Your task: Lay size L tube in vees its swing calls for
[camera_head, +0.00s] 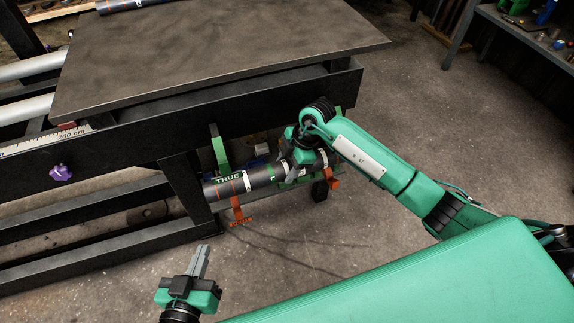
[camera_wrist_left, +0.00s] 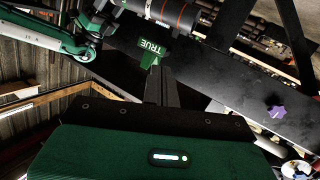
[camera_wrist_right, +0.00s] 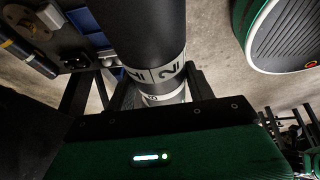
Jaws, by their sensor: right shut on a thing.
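The black tube (camera_head: 262,177), with white bands and an orange stripe, lies level beside the bench's end leg. Its printed band also shows in the right wrist view (camera_wrist_right: 160,75). My right gripper (camera_head: 297,158) is shut on it near its right end. Green vee arms (camera_head: 218,150) marked TRUE and an orange vee (camera_head: 238,212) are at its left part. More green and an orange piece (camera_head: 334,183) are at its right end. I cannot tell whether the tube touches any vee. My left gripper (camera_head: 202,262) is shut and empty, apart from the tube, in front of the bench.
The dark bench top (camera_head: 210,50) overhangs behind the tube. A scale rule (camera_head: 45,140) and a purple knob (camera_head: 61,173) are on its front rail. Another tube (camera_head: 120,4) lies at the back. A workbench (camera_head: 520,35) stands at the far right. The floor between is clear.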

